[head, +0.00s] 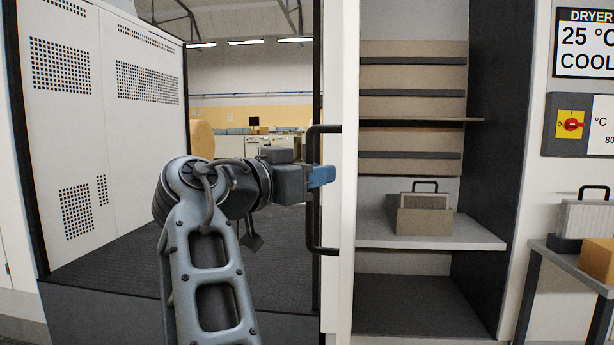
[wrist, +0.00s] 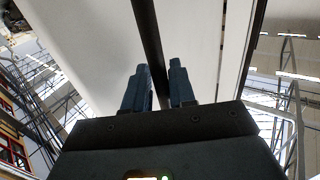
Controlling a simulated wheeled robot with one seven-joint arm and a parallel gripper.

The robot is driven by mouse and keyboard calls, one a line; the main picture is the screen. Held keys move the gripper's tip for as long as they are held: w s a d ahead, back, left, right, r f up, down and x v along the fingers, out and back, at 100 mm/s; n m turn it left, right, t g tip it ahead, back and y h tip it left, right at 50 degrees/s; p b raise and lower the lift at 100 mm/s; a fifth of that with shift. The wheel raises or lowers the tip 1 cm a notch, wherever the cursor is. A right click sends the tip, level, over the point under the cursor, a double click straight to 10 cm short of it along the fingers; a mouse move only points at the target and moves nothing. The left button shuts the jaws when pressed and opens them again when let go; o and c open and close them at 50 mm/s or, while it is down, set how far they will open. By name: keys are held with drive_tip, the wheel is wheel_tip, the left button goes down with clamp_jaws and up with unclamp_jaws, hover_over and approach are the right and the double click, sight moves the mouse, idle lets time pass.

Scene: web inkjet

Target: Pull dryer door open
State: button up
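The dryer door (head: 343,275) shows as a narrow white upright panel in the middle of the head view. Its black bracket-shaped handle (head: 314,240) stands along the panel's left side. My gripper (head: 322,177) reaches the handle from the left at mid-height, and its blue fingers overlap the handle bar. In the wrist view the black handle bar (wrist: 147,30) runs between my two fingers, close to both. Exact finger contact is hard to see.
A chamber with a perforated white wall (head: 68,130) and dark floor is at left. Shelves (head: 420,235) holding a box are right of the door panel. The control panel (head: 570,124), DRYER display (head: 585,43) and a small table (head: 570,268) stand far right.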

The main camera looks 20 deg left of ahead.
drive_tip(key=shift+o, duration=0.8)
drive_tip(key=shift+s+a, duration=0.1)
drive_tip(key=shift+a, duration=0.05)
drive_tip(key=shift+s, duration=0.1)
drive_tip(key=v, duration=0.7)
drive_tip(key=shift+s+a, duration=0.15)
drive_tip(key=shift+s, duration=0.1)
drive_tip(key=shift+f, duration=0.15)
